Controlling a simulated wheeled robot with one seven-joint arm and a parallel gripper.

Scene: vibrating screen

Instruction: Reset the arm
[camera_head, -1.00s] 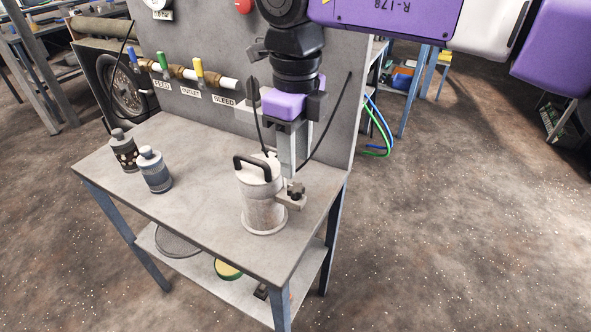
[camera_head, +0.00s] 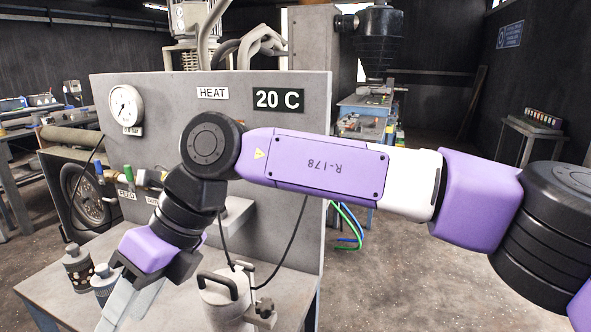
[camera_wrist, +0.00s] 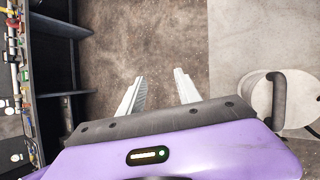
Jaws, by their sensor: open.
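My purple arm reaches in from the right in the head view. My gripper (camera_head: 128,305) hangs left of the metal canister, tilted down and left, with its fingers partly cut off by the bottom edge. In the wrist view my gripper (camera_wrist: 159,76) has its two pale fingers apart, with nothing but brown floor between them. The canister (camera_head: 226,306) with a black handle stands on the bench, apart from the gripper. It also shows in the wrist view (camera_wrist: 259,108) at the right.
Two bottles, a dark one (camera_head: 76,268) and a grey one (camera_head: 102,285), stand behind the gripper on the bench (camera_head: 45,290). The upright panel (camera_head: 290,155) carries a gauge (camera_head: 126,108) and a 20 C display (camera_head: 278,99). Open floor (camera_head: 420,295) lies right.

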